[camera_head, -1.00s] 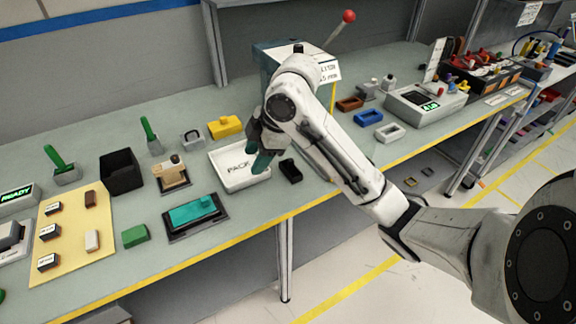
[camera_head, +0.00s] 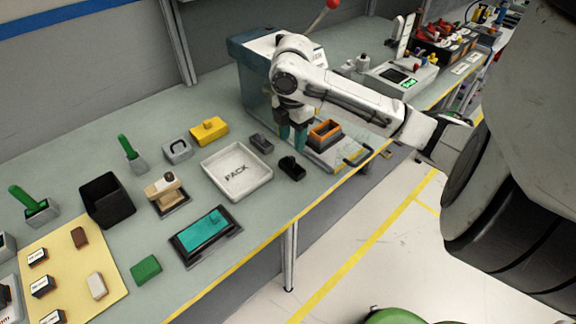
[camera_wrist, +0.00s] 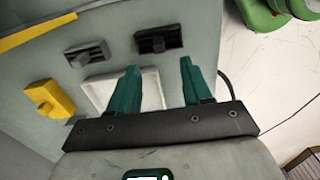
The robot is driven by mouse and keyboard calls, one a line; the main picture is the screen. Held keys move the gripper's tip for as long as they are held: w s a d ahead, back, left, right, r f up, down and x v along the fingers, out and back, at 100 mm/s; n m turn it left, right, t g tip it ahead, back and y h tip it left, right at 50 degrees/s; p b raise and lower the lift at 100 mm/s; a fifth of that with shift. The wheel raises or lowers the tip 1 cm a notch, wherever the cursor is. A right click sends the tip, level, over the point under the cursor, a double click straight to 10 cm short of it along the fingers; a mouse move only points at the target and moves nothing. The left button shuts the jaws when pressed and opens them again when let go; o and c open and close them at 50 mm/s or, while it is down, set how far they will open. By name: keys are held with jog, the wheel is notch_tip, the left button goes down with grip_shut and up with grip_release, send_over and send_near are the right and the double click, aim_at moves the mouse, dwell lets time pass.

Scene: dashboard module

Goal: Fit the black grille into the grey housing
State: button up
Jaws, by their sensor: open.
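A small black piece (camera_head: 291,167), apparently the grille, lies on the bench just right of the white PACK tray. It also shows in the wrist view (camera_wrist: 158,39), beyond my fingers. A small grey piece (camera_head: 262,143) lies behind the tray, and in the wrist view (camera_wrist: 88,53) it is left of the black one. I cannot tell whether it is the grey housing. My gripper (camera_head: 293,138) is open and empty, pointing down behind the black piece. In the wrist view its green fingers (camera_wrist: 160,68) stand apart with nothing between them.
The white PACK tray (camera_head: 236,171) stands left of my gripper. An orange open-topped box (camera_head: 325,133) stands close on its right. A yellow block (camera_head: 209,130), a black bin (camera_head: 107,201) and a teal piece on a dark base (camera_head: 206,232) are further left.

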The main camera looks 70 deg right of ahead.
aim_at(292, 158)
jog(key=shift+w+f, duration=0.1)
jog(key=shift+f, duration=0.85)
jog(key=shift+d+f+p, duration=0.1)
jog(key=shift+f+p, duration=0.55)
jog(key=shift+f, duration=2.1)
grip_shut()
